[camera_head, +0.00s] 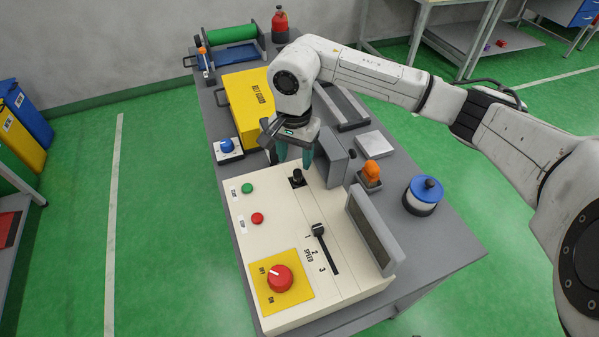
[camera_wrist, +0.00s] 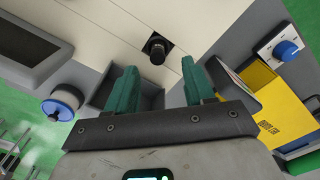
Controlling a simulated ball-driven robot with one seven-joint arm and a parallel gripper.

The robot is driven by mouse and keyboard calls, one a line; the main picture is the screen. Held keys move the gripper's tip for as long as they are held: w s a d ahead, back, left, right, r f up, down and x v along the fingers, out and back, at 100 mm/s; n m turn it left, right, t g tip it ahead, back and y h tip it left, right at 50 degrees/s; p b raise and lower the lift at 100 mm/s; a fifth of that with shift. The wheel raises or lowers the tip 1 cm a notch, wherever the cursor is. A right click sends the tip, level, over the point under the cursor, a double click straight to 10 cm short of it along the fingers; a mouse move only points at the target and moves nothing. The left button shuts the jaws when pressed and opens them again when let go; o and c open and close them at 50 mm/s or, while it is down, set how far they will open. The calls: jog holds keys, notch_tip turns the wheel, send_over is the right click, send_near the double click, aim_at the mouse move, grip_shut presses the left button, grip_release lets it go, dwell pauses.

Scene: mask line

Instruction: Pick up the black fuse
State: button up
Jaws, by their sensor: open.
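The black fuse (camera_head: 297,176) is a short dark cylinder standing in a black square socket at the far end of the cream control panel (camera_head: 285,215). It also shows in the wrist view (camera_wrist: 157,50), beyond the fingertips and roughly between them. My gripper (camera_head: 295,158) has teal fingers pointing down just above and behind the fuse. In the wrist view my gripper (camera_wrist: 160,68) is open with nothing between its fingers. The fingers look apart from the fuse; the exact height gap is hard to tell.
The yellow belt guard (camera_head: 247,105) lies behind. A slider lever (camera_head: 319,230) and red knob (camera_head: 280,278) are nearer.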

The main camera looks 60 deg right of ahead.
aim_at(297, 171)
jog(key=shift+s+d+f+p, duration=0.1)
jog(key=shift+f+p, duration=0.45)
jog(key=shift+f, duration=1.2)
jog(key=shift+s+d+f+p, duration=0.1)
jog(key=shift+f+p, duration=0.4)
jog(key=shift+f, duration=1.25)
jog(key=shift+c, duration=0.3)
grip_shut()
